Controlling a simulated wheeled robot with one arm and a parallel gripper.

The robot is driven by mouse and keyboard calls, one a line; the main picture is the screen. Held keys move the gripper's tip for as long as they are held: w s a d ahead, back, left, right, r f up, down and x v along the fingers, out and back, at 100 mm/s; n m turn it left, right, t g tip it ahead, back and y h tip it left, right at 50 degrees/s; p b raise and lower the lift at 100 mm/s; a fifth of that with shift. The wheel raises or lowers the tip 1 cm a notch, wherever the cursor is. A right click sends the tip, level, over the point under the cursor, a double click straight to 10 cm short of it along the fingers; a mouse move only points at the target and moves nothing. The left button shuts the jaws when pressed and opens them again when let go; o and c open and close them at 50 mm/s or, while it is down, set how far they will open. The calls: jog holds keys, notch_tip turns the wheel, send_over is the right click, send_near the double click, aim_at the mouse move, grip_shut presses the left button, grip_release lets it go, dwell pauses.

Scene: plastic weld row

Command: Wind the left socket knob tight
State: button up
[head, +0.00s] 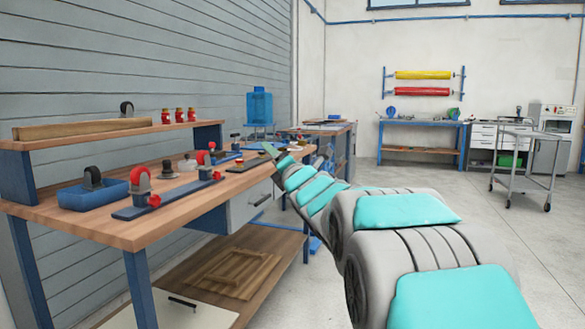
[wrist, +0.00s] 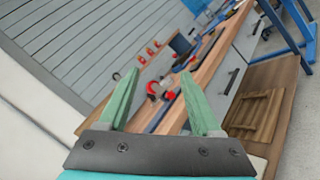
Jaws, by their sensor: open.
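A long blue bar (head: 170,196) lies on the wooden workbench (head: 110,226). A red knob (head: 154,201) sits beside the left wheel, and another red knob (head: 217,175) beside the right one. My gripper (head: 269,149) is at the far right end of the bench, well away from the left knob. In the wrist view its green fingers (wrist: 160,74) are apart with nothing held. Red parts show small beyond them; which knob is which is unclear there.
A blue bin (head: 92,196) with a black wheel stands left of the bar. A raised shelf (head: 110,137) behind carries a wooden block and red bottles. A drawer unit (head: 250,202) hangs under the bench. Open floor lies to the right, with a grey cart (head: 525,155) farther back.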

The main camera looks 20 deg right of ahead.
jog(key=shift+s+d+f+m+g+h, duration=0.25)
jog(key=shift+d+f+m+h, duration=0.25)
jog(key=shift+d+m, duration=0.3)
jog(key=shift+s+d+f+m+g+h, duration=0.2)
jog(key=shift+d+f+m+h, duration=0.3)
jog(key=shift+d+m, duration=0.3)
jog(key=shift+s+d+f+m+g+h, duration=0.15)
jog(key=shift+d+f+m+g+h, duration=0.1)
jog(key=shift+d+f+m+h, duration=0.5)
jog(key=shift+r+y, duration=0.25)
jog(key=shift+r, duration=0.05)
